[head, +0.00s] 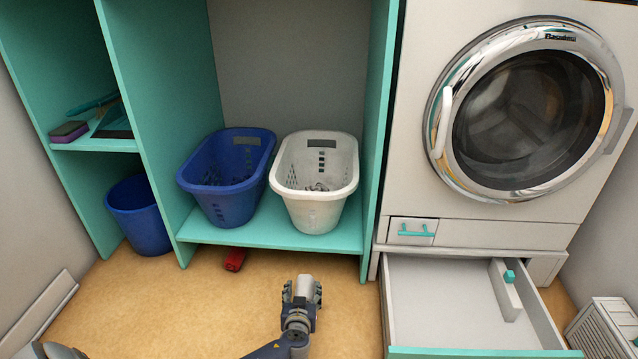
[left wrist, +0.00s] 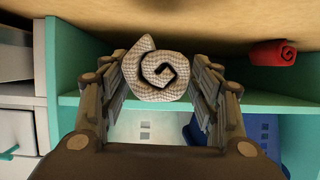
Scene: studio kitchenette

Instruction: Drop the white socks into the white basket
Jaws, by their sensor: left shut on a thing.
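The white socks (left wrist: 157,74) are a rolled, textured bundle held between the fingers of my left gripper (left wrist: 160,85) in the left wrist view. In the head view my left gripper (head: 303,290) is over the floor, in front of the teal shelf, with a pale bit of the socks between its fingers. The white basket (head: 313,214) stands on the low teal shelf beyond the gripper, and some contents show inside it. It also shows in the left wrist view (left wrist: 143,127), partly hidden by the gripper. My right gripper is not in view.
A blue basket (head: 228,207) stands left of the white one. A red roll (head: 235,259) lies on the floor by the shelf edge. A blue bin (head: 139,222) is at left. At right, an open drawer (head: 440,305) juts out below the washing machine (head: 530,120).

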